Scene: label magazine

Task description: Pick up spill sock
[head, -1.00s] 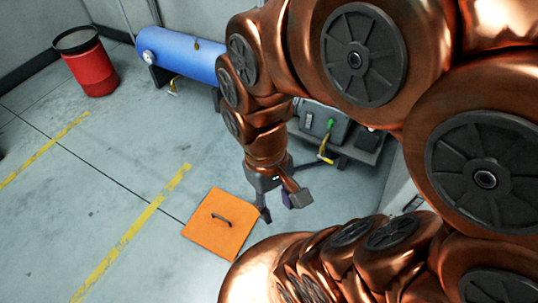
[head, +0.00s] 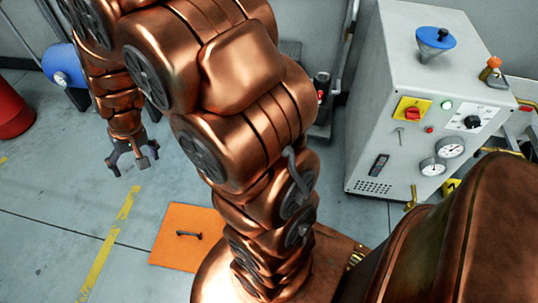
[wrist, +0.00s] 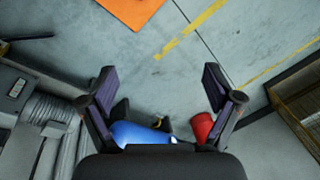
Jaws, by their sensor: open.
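No object is clearly recognisable as a spill sock. A small dark, slightly curved piece (head: 189,235) lies on an orange square (head: 172,255) on the floor in the head view; I cannot tell if it is the sock or a handle. My gripper (head: 132,164) is open and empty, above the floor to the upper left of the orange square. In the wrist view my gripper (wrist: 158,75) has its fingers wide apart with only floor between the tips. Part of the orange square (wrist: 132,10) shows at the top edge there.
A grey machine cabinet (head: 395,120) with gauges stands at the right. A blue tank (head: 65,67) and a red drum (head: 12,110) stand at the left. Yellow lines (head: 108,245) mark the floor, which is clear around the gripper.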

